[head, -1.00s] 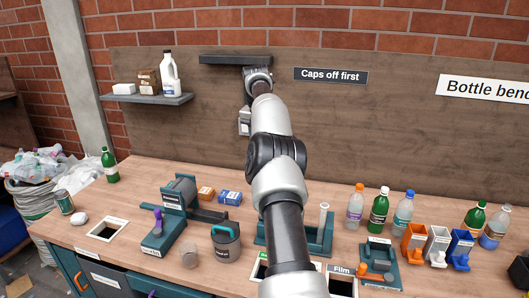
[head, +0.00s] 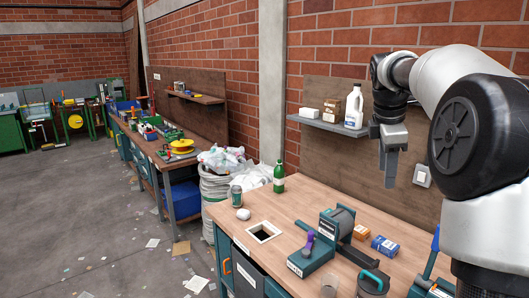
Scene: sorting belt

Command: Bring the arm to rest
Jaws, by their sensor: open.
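My arm reaches in from the right of the head view, bent at a large dark joint. My gripper (head: 390,178) hangs pointing down in front of the brown back panel (head: 335,165). It is to the right of the wall shelf (head: 343,130) and above the bench (head: 300,195). The jaws are open and seen from the side, so the gap between them hardly shows. I see nothing held in them. The gripper appears clear of the bench top.
The shelf holds a white jug (head: 354,110). On the bench are a green bottle (head: 279,178), a teal clamp device (head: 318,245), a blue box (head: 385,246) and a square hole (head: 263,231). Stuffed sacks (head: 220,185) stand left. Open floor (head: 80,210) lies beyond.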

